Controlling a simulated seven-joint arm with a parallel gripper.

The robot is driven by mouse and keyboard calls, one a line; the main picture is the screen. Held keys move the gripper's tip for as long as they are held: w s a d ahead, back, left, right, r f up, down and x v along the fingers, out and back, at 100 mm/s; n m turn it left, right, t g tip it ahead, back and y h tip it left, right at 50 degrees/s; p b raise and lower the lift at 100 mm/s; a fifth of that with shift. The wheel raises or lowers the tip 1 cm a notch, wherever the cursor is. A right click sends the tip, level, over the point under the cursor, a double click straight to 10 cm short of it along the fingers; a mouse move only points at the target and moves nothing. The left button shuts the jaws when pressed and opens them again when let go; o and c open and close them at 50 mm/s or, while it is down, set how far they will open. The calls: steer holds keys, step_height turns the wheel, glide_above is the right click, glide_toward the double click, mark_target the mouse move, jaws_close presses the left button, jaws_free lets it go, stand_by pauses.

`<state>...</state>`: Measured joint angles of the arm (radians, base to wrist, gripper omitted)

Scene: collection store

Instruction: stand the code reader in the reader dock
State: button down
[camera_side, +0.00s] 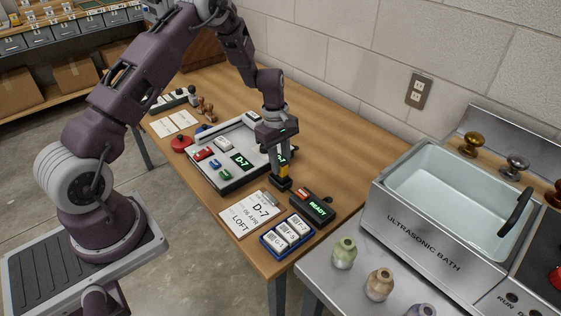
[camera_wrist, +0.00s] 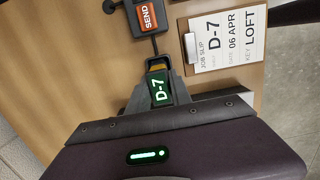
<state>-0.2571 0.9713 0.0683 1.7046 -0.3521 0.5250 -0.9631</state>
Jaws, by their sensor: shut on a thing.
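My gripper (camera_side: 281,163) is shut on the code reader, upright over the table just right of the grey tray. The reader (camera_side: 284,171) shows a yellow band below the fingers. In the wrist view its lit green D-7 screen (camera_wrist: 160,90) lies between my fingers. At its lower end is a black block (camera_side: 281,185) close to the tabletop, which looks like the reader dock; a dark rim (camera_wrist: 155,62) around the yellow part shows in the wrist view. I cannot tell whether the reader is fully seated in it.
A READY box (camera_side: 312,208) with a red SEND button (camera_wrist: 148,16) stands close by, a cable running toward the dock. The job slip (camera_side: 252,215) lies nearby, and a blue tray (camera_side: 268,241) of white blocks in front. An ultrasonic bath (camera_side: 420,225) stands right.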

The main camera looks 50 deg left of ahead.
steer(key=shift+f, duration=0.6)
steer(key=c, duration=1.5)
jaws_free()
steer(key=shift+o, duration=0.2)
steer(key=shift+a+r, duration=0.2)
steer(key=shift+r, duration=1.65)
steer(key=shift+a+r, duration=0.25)
steer(key=shift+r, duration=1.55)
steer(key=shift+a+r, duration=0.2)
steer(key=shift+r, duration=1.65)
